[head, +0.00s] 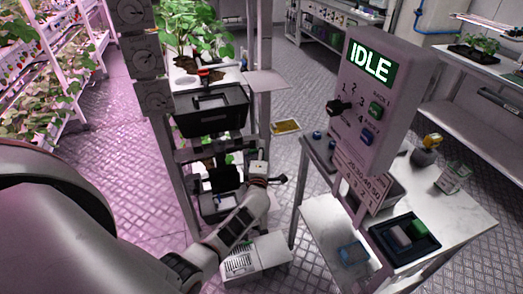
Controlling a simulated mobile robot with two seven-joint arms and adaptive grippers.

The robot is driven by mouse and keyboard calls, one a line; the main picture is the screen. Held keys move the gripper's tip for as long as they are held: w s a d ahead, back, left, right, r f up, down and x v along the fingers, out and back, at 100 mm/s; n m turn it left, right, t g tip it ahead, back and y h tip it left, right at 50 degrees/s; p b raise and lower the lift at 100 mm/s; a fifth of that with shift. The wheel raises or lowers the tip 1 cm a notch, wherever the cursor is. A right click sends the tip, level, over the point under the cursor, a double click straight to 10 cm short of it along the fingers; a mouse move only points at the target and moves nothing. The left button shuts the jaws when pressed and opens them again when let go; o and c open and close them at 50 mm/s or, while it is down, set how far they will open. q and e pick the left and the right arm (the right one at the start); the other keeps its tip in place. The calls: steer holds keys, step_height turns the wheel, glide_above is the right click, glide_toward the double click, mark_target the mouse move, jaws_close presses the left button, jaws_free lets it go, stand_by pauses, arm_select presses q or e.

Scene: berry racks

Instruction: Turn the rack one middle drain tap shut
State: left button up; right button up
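A dark-framed rack (186,205) stands left of centre, with leafy plants on its top shelf and a black bin (210,110) below. A small red fitting (204,72) shows at the front of the top shelf; I cannot tell if it is a tap. I cannot make out the middle drain tap; my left arm and the dark shelf parts cover much of the middle level. My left gripper (272,180) is at the rack's right side, by the middle shelves. Its fingers are too small to read, and I see nothing clearly held. My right gripper is out of view.
A grey control panel reading IDLE (370,65) stands to the right, by a white table (455,222) with a black tray (403,240). A white box (258,258) sits on the floor below my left arm. Planted racks (75,60) line the left. Floor between is open.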

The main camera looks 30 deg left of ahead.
arm_select(q)
steer(key=shift+r, duration=0.1)
steer(key=v, duration=1.2)
stand_by(0.4)
steer(key=s+d+f+m+h, duration=0.7)
steer(key=s+d+m+h, duration=0.35)
steer(key=m, duration=0.65)
steer(key=s+d+f+m+g, duration=0.1)
steer(key=s+f+m, duration=0.3)
steer(key=s, duration=0.4)
steer(key=s+d+f+m+g, duration=0.2)
steer(key=s+f+m+g, duration=0.1)
steer(key=s+m, duration=0.3)
steer(key=shift+s+d+f+g, duration=0.2)
steer(key=shift+s+f+g, duration=0.15)
steer(key=shift+s+g, duration=0.5)
steer(key=shift+y, duration=0.25)
